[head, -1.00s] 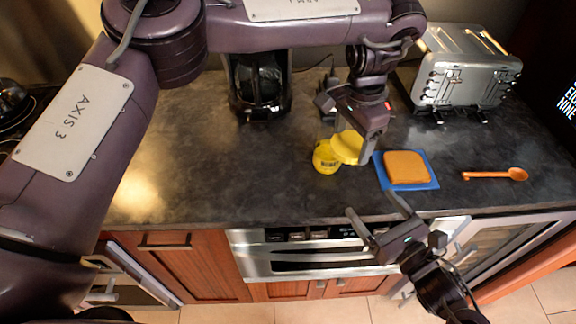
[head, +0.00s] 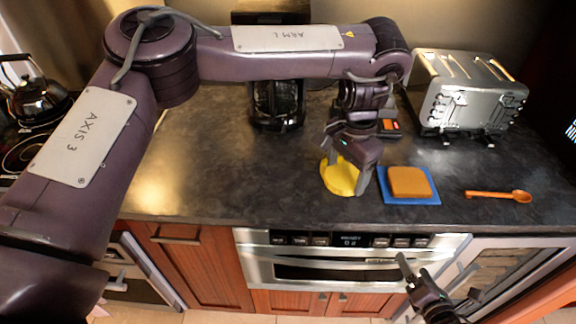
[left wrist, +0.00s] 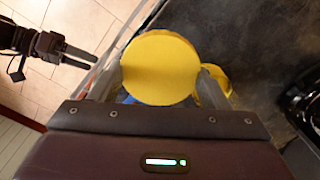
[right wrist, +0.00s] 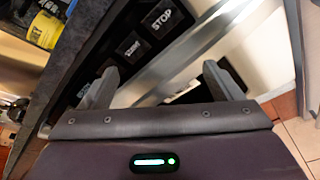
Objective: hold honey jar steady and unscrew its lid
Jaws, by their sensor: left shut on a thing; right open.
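The honey jar's round yellow lid (head: 340,178) shows near the counter's front edge, under my left gripper (head: 348,172). In the left wrist view the lid (left wrist: 160,68) faces the camera as a flat disc between the two fingers, which are shut on the jar at its sides. The jar's body is mostly hidden. A second yellow round piece (left wrist: 217,78) shows partly behind a finger; I cannot tell what it is. My right gripper (head: 436,277) is open and empty, low in front of the oven drawer. A yellow labelled surface (right wrist: 47,27) shows in the right wrist view.
A slice of bread (head: 409,182) on a blue mat (head: 425,200) lies right of the jar. An orange spoon (head: 500,195) lies further right. A toaster (head: 468,95) and a coffee maker (head: 277,105) stand behind. The counter left of the jar is clear.

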